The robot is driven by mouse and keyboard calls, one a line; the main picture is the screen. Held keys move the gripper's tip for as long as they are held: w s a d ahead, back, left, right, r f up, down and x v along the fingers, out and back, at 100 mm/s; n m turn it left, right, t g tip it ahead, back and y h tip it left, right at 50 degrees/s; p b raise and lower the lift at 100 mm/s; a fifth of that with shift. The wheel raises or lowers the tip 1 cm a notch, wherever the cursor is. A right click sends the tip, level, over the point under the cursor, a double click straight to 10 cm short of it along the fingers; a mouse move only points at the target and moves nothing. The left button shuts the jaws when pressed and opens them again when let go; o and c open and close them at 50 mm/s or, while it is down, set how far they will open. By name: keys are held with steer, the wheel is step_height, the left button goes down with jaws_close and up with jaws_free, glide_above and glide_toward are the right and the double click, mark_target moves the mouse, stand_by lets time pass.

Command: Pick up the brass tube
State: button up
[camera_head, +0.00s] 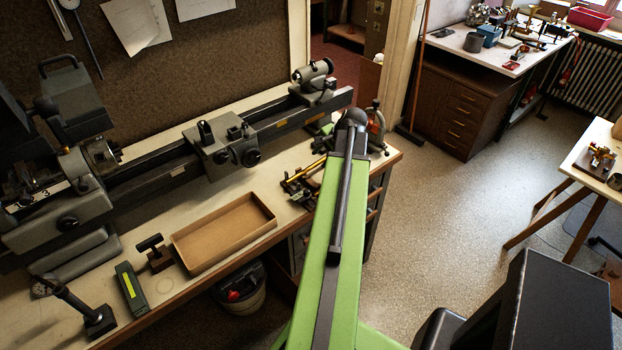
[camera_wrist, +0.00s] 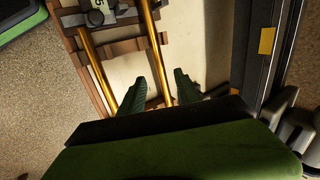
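Two brass tubes lie side by side across a brown wooden rack in the wrist view: a left brass tube (camera_wrist: 92,58) and a right brass tube (camera_wrist: 152,38). My gripper (camera_wrist: 159,77) is open, its two green fingers apart. The right tube runs down between the fingers; I cannot tell how far above it they are. The left tube passes near the left finger. The lower tube ends are hidden behind the gripper body. In the head view a brass tube (camera_head: 306,170) shows on the bench just left of my arm, which hides part of that area.
The rack (camera_wrist: 100,84) has a dark clamp-like piece at its top. A grey lathe (camera_head: 222,143) stands along the back of the bench. An empty cardboard tray (camera_head: 225,238) lies left of the rack. A dark bar (camera_wrist: 265,50) stands close right of my gripper.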

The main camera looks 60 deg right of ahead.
mark_target(312, 166)
steer(key=b+x, duration=0.4)
steer(key=x, duration=0.2)
steer(key=shift+w+a+f+b, duration=0.15)
steer(key=shift+f+b, duration=0.15)
steer(key=shift+b, duration=0.05)
steer(key=shift+r, duration=0.2)
jaws_close()
